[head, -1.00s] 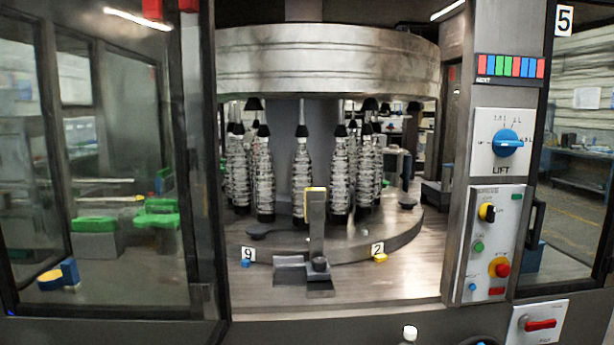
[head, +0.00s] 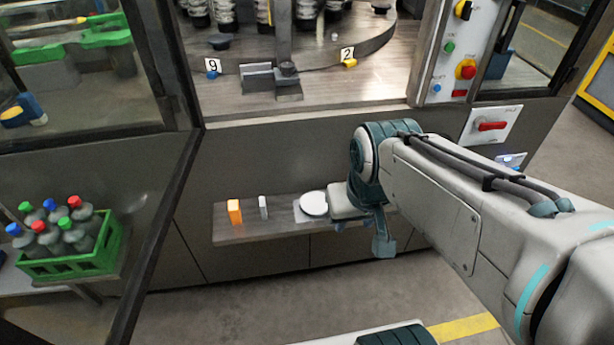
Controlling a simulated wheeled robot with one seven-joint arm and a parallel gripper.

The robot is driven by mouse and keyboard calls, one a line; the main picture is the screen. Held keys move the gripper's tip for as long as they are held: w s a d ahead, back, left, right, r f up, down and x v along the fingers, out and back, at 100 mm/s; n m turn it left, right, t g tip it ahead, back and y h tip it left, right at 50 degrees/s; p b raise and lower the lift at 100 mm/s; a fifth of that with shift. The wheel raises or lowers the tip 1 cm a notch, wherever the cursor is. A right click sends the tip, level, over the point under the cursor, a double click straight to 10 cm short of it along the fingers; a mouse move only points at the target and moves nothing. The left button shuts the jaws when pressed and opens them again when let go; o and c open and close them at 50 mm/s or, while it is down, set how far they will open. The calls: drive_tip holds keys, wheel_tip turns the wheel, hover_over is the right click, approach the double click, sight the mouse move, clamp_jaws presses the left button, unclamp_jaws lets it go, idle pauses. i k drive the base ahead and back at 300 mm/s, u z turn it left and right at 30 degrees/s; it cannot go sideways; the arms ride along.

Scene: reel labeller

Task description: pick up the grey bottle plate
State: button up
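A low shelf (head: 255,230) on the front of the machine carries an upright orange block (head: 234,211), a thin upright light-grey piece (head: 263,207) and a pale round disc (head: 314,203) on a grey square base. I cannot tell for sure which of these is the grey bottle plate; the thin grey piece and the disc are the greyish ones. My gripper (head: 378,240) is over the right end of the shelf, to the right of the disc. My own wrist hides that shelf end and partly the fingers, so their opening is unclear. I see nothing held.
Above the shelf is the machine's deck (head: 330,92) with the bottle carousel and markers 9 and 2. A control panel (head: 465,50) and red switch (head: 491,126) are at right. A green crate of bottles (head: 70,262) stands at left.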

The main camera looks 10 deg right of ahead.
sight(313, 203)
drive_tip(key=z, duration=1.45)
drive_tip(key=i, duration=1.25)
drive_tip(key=u, duration=3.2)
